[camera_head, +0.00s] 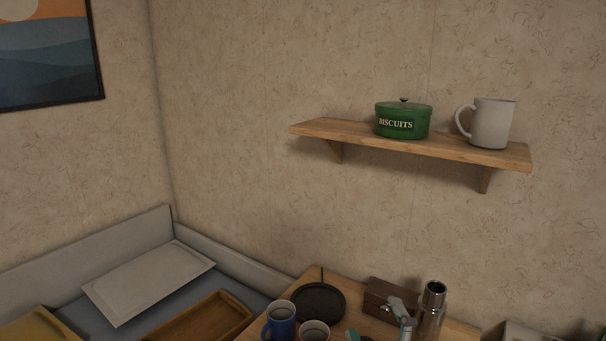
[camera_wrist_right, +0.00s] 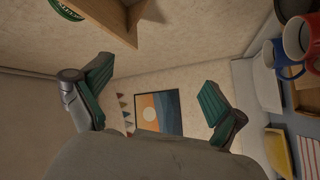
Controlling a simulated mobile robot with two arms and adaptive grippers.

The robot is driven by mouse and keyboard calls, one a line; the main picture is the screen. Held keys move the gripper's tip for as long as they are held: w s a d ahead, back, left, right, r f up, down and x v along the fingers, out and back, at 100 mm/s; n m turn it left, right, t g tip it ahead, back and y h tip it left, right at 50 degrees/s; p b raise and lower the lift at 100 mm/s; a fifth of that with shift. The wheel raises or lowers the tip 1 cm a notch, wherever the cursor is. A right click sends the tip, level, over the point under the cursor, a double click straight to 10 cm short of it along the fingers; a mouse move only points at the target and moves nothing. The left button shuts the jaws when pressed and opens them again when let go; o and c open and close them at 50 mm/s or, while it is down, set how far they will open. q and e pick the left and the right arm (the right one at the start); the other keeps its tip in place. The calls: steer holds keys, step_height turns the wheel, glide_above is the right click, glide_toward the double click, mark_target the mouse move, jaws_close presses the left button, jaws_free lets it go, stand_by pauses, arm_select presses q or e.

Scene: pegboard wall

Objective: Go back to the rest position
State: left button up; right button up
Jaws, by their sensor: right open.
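My right gripper (camera_head: 382,324) shows at the bottom edge of the head view, in front of the table and close to the steel flask (camera_head: 431,309). In the right wrist view its two green-padded fingers (camera_wrist_right: 160,92) are spread wide with nothing between them. My left gripper is in neither view. Most of the right arm is out of the head view.
A wooden wall shelf (camera_head: 350,136) holds a green biscuit tin (camera_head: 403,121) and a white mug (camera_head: 492,123).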

steer(key=s+d+f+m+g+h, duration=0.3)
steer(key=s+d+f+m+g, duration=0.1)
steer(key=f, duration=0.4)
steer(key=s+d+f+m+g+h, duration=0.2)
steer(key=s+d+f+m+g, duration=0.25)
steer(key=f, duration=0.35)
steer(key=s+f+m+g+y, duration=0.1)
steer(key=s+f+g, duration=0.3)
steer(key=s, duration=0.4)
steer(key=s+f+m+g, duration=0.2)
steer(key=s+f+g, duration=0.25)
steer(key=s, duration=0.45)
step_height(320, 180, down, 25)
steer(key=g, duration=0.1)
steer(key=s+d+f+g, duration=0.1)
steer(key=s+d+f, duration=0.2)
steer(key=s+f, duration=1.4)
steer(key=shift+s+n, duration=0.25)
steer(key=shift+n, duration=0.1)
